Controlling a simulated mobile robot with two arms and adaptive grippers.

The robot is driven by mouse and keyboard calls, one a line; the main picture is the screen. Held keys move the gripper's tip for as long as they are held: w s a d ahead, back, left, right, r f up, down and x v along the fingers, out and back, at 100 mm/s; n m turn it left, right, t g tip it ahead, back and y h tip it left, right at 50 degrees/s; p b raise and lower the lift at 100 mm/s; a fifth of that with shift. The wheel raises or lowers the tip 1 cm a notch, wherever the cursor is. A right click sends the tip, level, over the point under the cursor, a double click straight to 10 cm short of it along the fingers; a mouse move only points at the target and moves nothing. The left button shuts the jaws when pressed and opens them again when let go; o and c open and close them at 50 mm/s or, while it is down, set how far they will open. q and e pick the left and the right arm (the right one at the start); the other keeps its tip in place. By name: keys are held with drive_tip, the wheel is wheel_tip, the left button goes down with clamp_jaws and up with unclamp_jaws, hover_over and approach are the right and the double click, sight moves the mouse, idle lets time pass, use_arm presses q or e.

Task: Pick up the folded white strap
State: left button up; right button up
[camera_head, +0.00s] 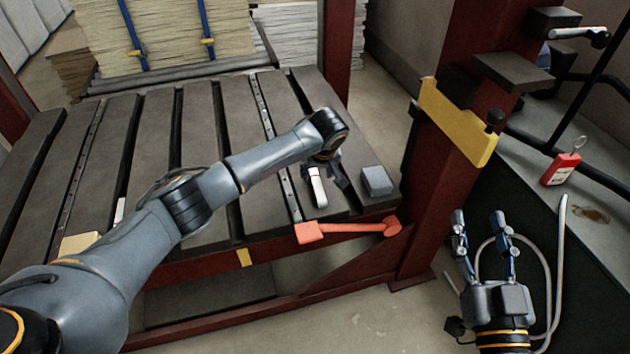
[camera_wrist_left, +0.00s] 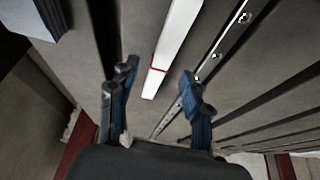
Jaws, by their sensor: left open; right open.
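The folded white strap (camera_head: 317,187) lies on the slatted table near its right front corner. In the left wrist view the strap (camera_wrist_left: 174,45) is a long white strip with a thin red band near its close end. My left gripper (camera_head: 335,172) is at the strap, partly hidden by its own wrist in the head view. In the left wrist view its two fingers (camera_wrist_left: 157,92) are open, with the strap's close end between or just beyond their tips; contact cannot be told. My right gripper (camera_head: 482,224) is open and empty, at the lower right, away from the table.
A grey block (camera_head: 377,181) sits right of the strap. A red-orange handle (camera_head: 345,229) runs along the table's front edge. A dark red post (camera_head: 440,170) with a yellow bracket (camera_head: 455,120) stands at the right. A red padlock tag (camera_head: 561,168) lies on the side bench.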

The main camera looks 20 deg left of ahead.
sight(316, 178)
use_arm(q)
drive_tip(key=b+x, duration=0.1)
drive_tip(key=x, duration=0.2)
drive_tip(key=shift+w+a+f+b, duration=0.15)
drive_tip(key=shift+f+b, duration=0.1)
drive_tip(key=shift+b, duration=0.1)
use_arm(e)
drive_tip(key=s+r+t+y, duration=0.2)
drive_tip(key=r+t, duration=0.3)
drive_tip(key=r, duration=0.3)
drive_tip(key=shift+s+t, duration=0.3)
drive_tip(key=shift+s, duration=0.6)
use_arm(q)
drive_tip(key=shift+c, duration=0.4)
use_arm(e)
drive_tip(key=shift+a, duration=0.1)
use_arm(q)
clamp_jaws()
